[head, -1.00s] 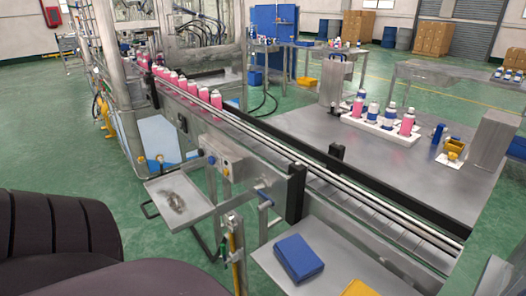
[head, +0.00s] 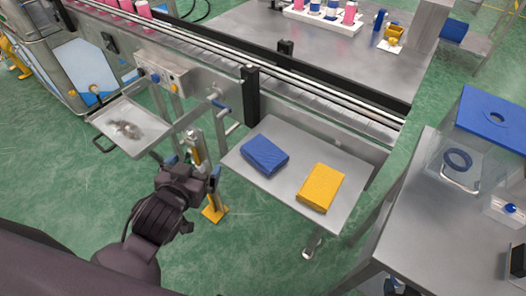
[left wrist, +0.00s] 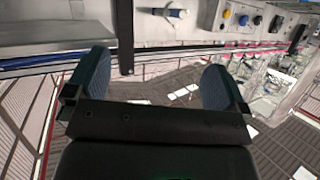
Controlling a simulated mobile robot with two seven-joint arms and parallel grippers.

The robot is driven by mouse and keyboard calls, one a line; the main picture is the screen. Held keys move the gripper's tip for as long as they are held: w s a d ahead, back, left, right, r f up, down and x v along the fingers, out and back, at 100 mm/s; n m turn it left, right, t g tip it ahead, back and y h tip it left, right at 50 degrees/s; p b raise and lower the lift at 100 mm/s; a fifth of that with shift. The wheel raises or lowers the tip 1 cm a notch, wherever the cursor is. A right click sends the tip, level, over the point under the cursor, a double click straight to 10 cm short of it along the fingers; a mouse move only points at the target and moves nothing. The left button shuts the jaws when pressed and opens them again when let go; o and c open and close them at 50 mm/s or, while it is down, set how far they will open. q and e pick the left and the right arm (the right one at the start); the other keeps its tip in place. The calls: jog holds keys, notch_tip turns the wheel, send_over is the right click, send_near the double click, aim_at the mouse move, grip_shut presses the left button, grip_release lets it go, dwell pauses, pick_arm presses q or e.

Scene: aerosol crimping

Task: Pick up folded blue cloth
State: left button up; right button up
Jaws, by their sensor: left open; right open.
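The folded blue cloth (head: 264,156) lies flat on a small metal shelf (head: 256,186) in front of the conveyor, in the head view. A folded yellow cloth (head: 320,187) lies to its right on the same shelf, apart from it. My left gripper (head: 194,168) is left of the shelf, clear of the blue cloth. In the left wrist view its two fingers (left wrist: 156,86) stand wide apart with nothing between them. The blue cloth cannot be made out in the left wrist view. My right gripper is in neither view.
The conveyor rail (head: 330,88) with a black post (head: 250,94) runs behind the shelf. A metal tray (head: 128,127) is at the left. A metal table (head: 420,222) with a clear blue-lidded box (head: 497,118) stands at the right. Green floor is open in front.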

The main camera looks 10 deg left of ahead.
pick_arm(q)
jog(key=w+d+r+m+t+h, duration=0.3)
jog(key=d+r+h, duration=0.25)
jog(key=r, duration=0.25)
jog(key=w+d+r+m+t+h, duration=0.35)
jog(key=d+r+h, duration=0.2)
jog(key=r, duration=0.25)
jog(key=s+d+r+m+g+h, duration=0.1)
jog(key=s+d+m+g+h, duration=0.35)
jog(key=d+m+g, duration=0.4)
jog(key=s+d+r+m+g+h, duration=0.25)
jog(key=d+m+g+h, duration=0.35)
jog(key=m+g, duration=0.55)
jog(key=n+y, duration=0.2)
jog(key=y, duration=1.9)
send_over(264, 151)
jog(key=shift+h, duration=0.25)
jog(key=f, duration=1.2)
jog(key=shift+s+a+f, duration=0.15)
jog(key=shift+a+f, duration=0.15)
jog(key=shift+a, duration=0.1)
jog(key=shift+f, duration=0.4)
jog(key=f, duration=0.2)
jog(key=d+f, duration=0.1)
jog(key=f, duration=0.1)
jog(key=shift+b, duration=0.4)
jog(key=shift+a+f, duration=0.1)
jog(key=shift+f, duration=0.3)
